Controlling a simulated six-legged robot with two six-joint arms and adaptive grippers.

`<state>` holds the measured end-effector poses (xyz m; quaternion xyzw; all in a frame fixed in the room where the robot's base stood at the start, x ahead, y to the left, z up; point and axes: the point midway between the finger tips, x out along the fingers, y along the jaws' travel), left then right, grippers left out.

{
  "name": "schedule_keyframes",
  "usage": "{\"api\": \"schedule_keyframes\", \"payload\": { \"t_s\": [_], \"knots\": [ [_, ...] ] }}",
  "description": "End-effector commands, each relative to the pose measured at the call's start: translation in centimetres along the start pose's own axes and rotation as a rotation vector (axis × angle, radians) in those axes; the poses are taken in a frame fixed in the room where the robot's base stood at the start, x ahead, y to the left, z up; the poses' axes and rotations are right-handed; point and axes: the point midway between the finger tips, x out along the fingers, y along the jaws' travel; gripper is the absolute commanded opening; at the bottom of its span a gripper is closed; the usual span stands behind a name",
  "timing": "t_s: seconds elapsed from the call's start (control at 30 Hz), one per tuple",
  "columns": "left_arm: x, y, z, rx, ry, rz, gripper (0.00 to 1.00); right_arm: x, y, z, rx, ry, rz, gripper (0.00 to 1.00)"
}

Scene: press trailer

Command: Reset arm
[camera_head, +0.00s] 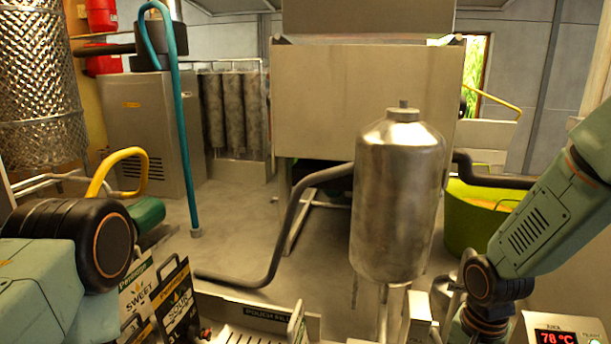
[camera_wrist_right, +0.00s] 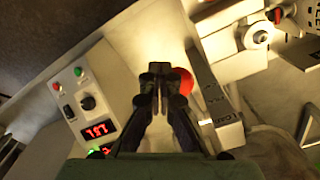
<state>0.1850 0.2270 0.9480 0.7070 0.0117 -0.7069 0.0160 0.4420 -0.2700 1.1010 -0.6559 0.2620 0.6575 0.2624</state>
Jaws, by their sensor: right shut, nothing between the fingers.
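My right arm (camera_head: 540,225) comes in from the right in the head view and bends down at a dark joint near the bottom edge. My right gripper (camera_wrist_right: 160,78) shows in the right wrist view with its two dark fingers together and nothing between them. A red round part (camera_wrist_right: 180,82) shows just behind and right of the fingertips; I cannot tell whether they touch. My left arm (camera_head: 60,245) shows at the lower left, and its gripper is outside the picture.
A steel tank (camera_head: 398,200) stands close to the right arm. Sweet and sour cartons (camera_head: 178,308) stand near the left arm. A control panel with red digits (camera_wrist_right: 88,105) is left of the right gripper. A green tub (camera_head: 470,228) is behind the right arm. Grey floor is open mid-left.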

Motion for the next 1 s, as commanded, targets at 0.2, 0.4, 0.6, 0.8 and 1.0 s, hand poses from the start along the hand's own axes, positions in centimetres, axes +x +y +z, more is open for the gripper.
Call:
{"api": "schedule_keyframes", "payload": {
  "t_s": [0.2,0.4,0.6,0.8,1.0],
  "knots": [
    [0.2,0.0,0.0,0.0,0.0,0.0,0.0,0.5,-0.1,0.1,-0.007,-0.001,-0.002,0.0],
    [0.8,0.0,0.0,0.0,0.0,0.0,0.0,2.1,-0.1,0.4,-0.023,-0.005,-0.006,0.0],
    [1.3,0.0,0.0,0.0,0.001,0.0,0.0,3.2,-0.1,0.8,-0.041,-0.009,-0.009,0.0],
    [2.8,0.0,0.0,0.0,0.001,0.0,0.0,6.1,0.3,2.0,-0.077,-0.018,-0.017,0.0],
    [5.3,0.0,0.0,0.0,0.0,0.0,0.0,11.1,1.2,4.2,-0.142,-0.032,-0.028,0.0]
  ]
}}
